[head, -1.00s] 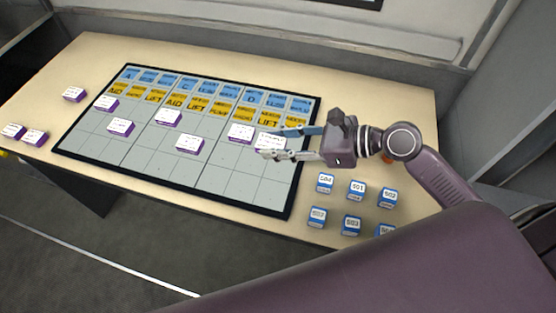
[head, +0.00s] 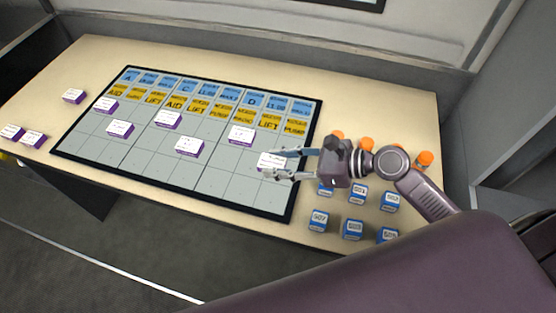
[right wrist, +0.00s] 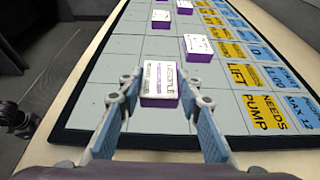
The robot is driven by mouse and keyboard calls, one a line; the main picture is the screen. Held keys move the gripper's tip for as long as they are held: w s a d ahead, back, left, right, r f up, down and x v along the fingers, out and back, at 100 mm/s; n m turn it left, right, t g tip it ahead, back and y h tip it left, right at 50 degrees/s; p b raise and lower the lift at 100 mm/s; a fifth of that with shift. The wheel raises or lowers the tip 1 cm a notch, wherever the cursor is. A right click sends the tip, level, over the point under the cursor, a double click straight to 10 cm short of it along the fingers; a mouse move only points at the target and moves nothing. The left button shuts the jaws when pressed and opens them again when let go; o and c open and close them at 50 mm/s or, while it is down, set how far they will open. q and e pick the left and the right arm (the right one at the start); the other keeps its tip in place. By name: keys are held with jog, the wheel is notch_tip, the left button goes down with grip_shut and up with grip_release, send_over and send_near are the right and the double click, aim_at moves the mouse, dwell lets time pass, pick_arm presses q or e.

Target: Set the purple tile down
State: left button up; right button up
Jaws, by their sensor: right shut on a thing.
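My right gripper (head: 283,165) is shut on a purple tile with a white printed top (head: 268,160), over the right-hand part of the grey gridded board (head: 233,188). In the right wrist view the tile (right wrist: 160,84) sits between the fingertips of the gripper (right wrist: 160,92), label up and about level. I cannot tell whether its underside touches the board. Another purple tile (head: 240,135) lies up and left of it, apart; it also shows in the right wrist view (right wrist: 198,48).
More purple tiles lie on the board, such as one at its middle (head: 189,146), and others on the table's left (head: 74,96). Blue numbered blocks (head: 352,228) stand right of the board. Orange pieces (head: 425,158) stand behind my right arm. The board's front right cells are empty.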

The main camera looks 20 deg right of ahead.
jog(key=shift+f, duration=0.35)
jog(key=o, duration=1.2)
jog(key=shift+s+f, duration=0.1)
jog(key=shift+c, duration=0.2)
jog(key=shift+r, duration=0.2)
jog(key=v, duration=0.8)
jog(key=r+v, duration=0.1)
jog(key=v, duration=0.3)
